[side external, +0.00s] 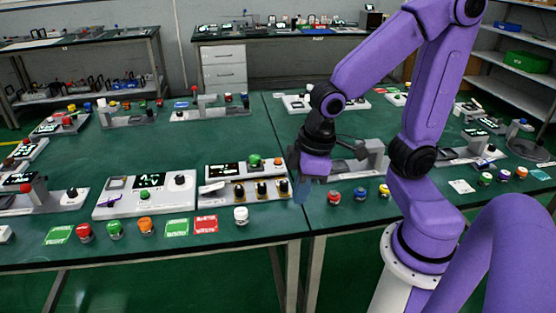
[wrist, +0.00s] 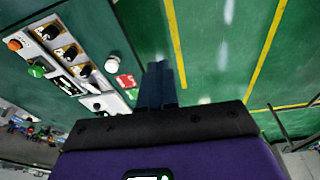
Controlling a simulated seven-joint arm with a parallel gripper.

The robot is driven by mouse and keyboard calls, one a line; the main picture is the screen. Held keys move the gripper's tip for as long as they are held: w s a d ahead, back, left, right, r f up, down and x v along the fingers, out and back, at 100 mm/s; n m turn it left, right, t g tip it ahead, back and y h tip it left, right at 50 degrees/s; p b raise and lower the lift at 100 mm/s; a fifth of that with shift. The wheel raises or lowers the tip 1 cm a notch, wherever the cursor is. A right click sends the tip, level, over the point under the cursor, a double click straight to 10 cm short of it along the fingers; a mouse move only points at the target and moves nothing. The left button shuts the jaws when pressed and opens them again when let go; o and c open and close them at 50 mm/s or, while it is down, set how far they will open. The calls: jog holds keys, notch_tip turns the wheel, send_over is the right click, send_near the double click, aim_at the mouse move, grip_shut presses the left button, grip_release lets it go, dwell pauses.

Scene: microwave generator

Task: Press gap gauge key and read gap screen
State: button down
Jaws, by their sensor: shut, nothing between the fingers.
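My gripper (side external: 301,188) is shut and empty, hanging beside the right end of a white panel with three black knobs on yellow plates (side external: 261,189). In the wrist view its closed fingers (wrist: 158,72) point past the panel, apart from it. The panel carries a dark screen (side external: 225,170) with small unreadable text and a green button (side external: 254,160). I cannot tell which key or screen belongs to the gap gauge.
A white button (side external: 240,215) stands loose near the table's front edge, also in the wrist view (wrist: 111,65). Red (side external: 206,224) and green (side external: 177,227) cards lie beside it. Loose red (side external: 334,196) and blue (side external: 360,193) buttons stand right of my gripper.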

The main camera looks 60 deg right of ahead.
jog(key=w+d+f+m+t, duration=0.1)
jog(key=w+d+m, duration=0.15)
jog(key=w, duration=0.35)
jog(key=w+d+f+m+t, duration=0.1)
jog(key=w+m, duration=0.2)
jog(key=w, duration=0.3)
jog(key=m+t+h, duration=0.2)
jog(key=m+t, duration=0.3)
jog(key=m, duration=0.9)
send_over(280, 160)
notch_tip(280, 160, down, 6)
jog(key=shift+d+n, duration=0.15)
jog(key=shift+n, duration=0.1)
jog(key=shift+f, duration=4.35)
jog(key=shift+f, duration=0.1)
jog(key=shift+f, duration=0.35)
